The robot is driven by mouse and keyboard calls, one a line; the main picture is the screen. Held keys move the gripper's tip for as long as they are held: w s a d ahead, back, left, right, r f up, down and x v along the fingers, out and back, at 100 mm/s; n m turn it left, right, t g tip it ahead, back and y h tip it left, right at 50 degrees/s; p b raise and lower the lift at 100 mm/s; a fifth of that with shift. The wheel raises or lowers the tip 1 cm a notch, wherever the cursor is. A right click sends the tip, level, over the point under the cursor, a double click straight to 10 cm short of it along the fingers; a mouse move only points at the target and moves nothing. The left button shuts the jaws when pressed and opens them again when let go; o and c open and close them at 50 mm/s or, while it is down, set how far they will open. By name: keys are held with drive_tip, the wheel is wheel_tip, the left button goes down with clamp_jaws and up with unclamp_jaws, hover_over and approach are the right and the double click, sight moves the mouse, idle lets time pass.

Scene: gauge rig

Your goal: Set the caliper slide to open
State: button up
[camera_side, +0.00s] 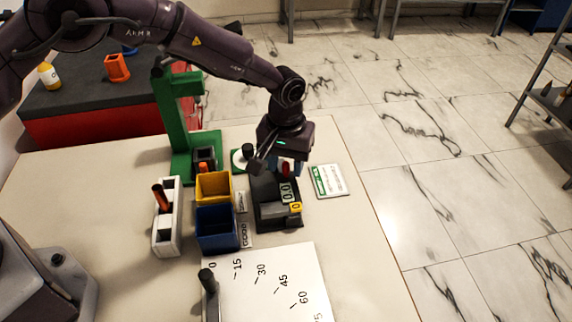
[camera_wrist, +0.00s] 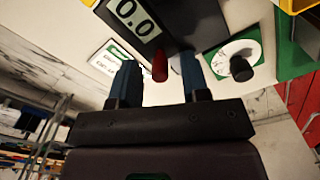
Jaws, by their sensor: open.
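A dark gauge body with a grey display reading 0.0 (camera_side: 277,214) stands on the table under my gripper (camera_side: 284,166). I take it for the caliper. A red upright handle (camera_wrist: 159,66) rises from it, at the display's far end. In the wrist view the display (camera_wrist: 134,18) is at the top, and the handle shows between my two blue-grey fingers (camera_wrist: 159,78). The fingers are open, with a gap on each side of the handle. The handle's foot and track are partly hidden in both views.
A yellow bin (camera_side: 213,187) and blue bin (camera_side: 217,228) stand left of the gauge. A black-knobbed dial (camera_side: 240,160) is behind; a card (camera_side: 329,181) lies right.

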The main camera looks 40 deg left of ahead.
drive_tip(key=shift+f, duration=0.6)
clamp_jaws()
drive_tip(key=shift+w+a, duration=1.8)
unclamp_jaws()
wheel_tip(320, 180, up, 13)
